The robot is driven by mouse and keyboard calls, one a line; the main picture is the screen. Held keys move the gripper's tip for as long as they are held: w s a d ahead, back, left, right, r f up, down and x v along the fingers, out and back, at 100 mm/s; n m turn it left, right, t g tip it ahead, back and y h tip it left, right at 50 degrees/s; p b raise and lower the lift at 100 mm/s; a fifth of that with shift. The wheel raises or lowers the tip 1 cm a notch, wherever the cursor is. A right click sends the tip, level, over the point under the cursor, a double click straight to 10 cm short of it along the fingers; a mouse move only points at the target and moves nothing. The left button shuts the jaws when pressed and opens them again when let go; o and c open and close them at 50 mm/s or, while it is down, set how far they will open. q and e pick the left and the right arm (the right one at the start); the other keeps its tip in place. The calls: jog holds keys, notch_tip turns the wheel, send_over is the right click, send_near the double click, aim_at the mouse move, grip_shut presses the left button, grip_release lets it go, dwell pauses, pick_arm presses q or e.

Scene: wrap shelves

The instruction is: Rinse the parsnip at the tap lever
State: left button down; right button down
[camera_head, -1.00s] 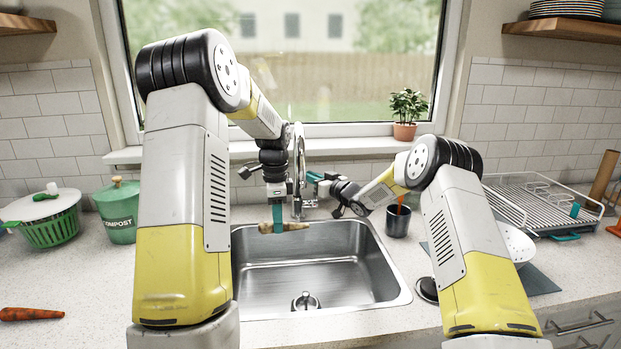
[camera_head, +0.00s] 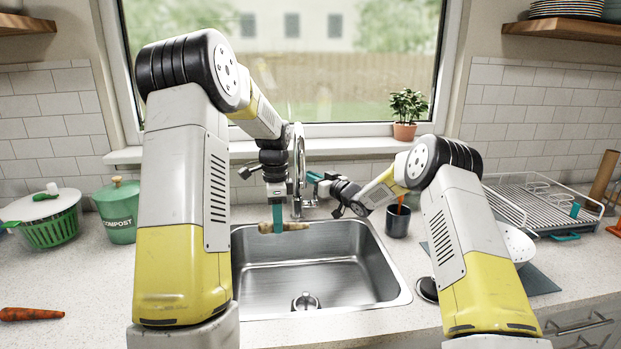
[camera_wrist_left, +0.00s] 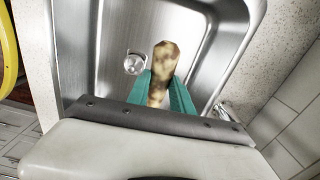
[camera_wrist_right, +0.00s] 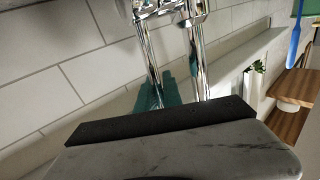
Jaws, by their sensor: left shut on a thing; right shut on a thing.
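The parsnip (camera_head: 297,226), pale with brown patches, is held by my left gripper (camera_head: 278,227) above the back part of the sink. In the left wrist view the parsnip (camera_wrist_left: 165,62) sticks out between the teal fingers (camera_wrist_left: 160,92), with the sink below. The chrome tap (camera_head: 298,150) stands behind the sink, close to the left gripper. My right gripper (camera_head: 314,178) is at the tap, shut on the tap lever; the lever itself is mostly hidden. In the right wrist view its teal fingers (camera_wrist_right: 165,92) are beside chrome rods (camera_wrist_right: 150,50). I cannot make out running water.
The steel sink (camera_head: 385,262) is empty apart from its drain (camera_head: 305,301). A dark cup (camera_head: 398,222) stands right of the sink near my right arm. A dish rack (camera_head: 535,200) is at right. A compost bin (camera_head: 118,212), green spinner (camera_head: 48,228) and carrot (camera_head: 30,314) are at left.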

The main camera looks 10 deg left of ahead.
jog(key=shift+s+d+r+n+t+y, duration=0.1)
jog(key=shift+s+d+n+t+y, duration=0.1)
jog(key=shift+s+n+t+y, duration=0.3)
jog(key=shift+s, duration=0.1)
jog(key=c, duration=1.5)
grip_release()
jog(key=shift+d, duration=0.1)
jog(key=v, duration=1.2)
